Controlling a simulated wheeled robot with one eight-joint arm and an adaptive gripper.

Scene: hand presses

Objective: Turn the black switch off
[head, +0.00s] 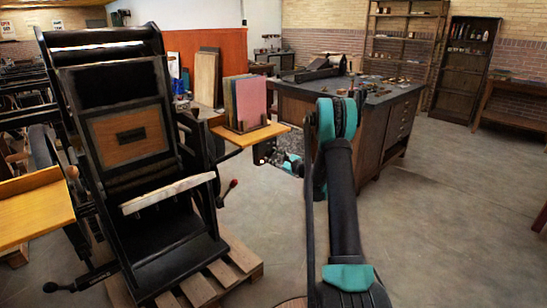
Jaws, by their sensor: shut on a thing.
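My gripper (265,154) is at the end of my arm, just under the front right corner of the wooden shelf on the press. It is small and dark in the head view, and its fingers point left. It is shut on a small dark piece there, which appears to be the black switch. Gripper and switch merge in the picture, so the switch's position and its exact outline cannot be told. The black hand press (75,85) stands to the left of my gripper.
The wooden shelf (268,131) holds several coloured boards (253,100) just above my gripper. A red-knobbed lever (227,190) sticks out from the press. A dark cabinet table (370,122) stands behind my arm. The floor (450,220) at the right is clear.

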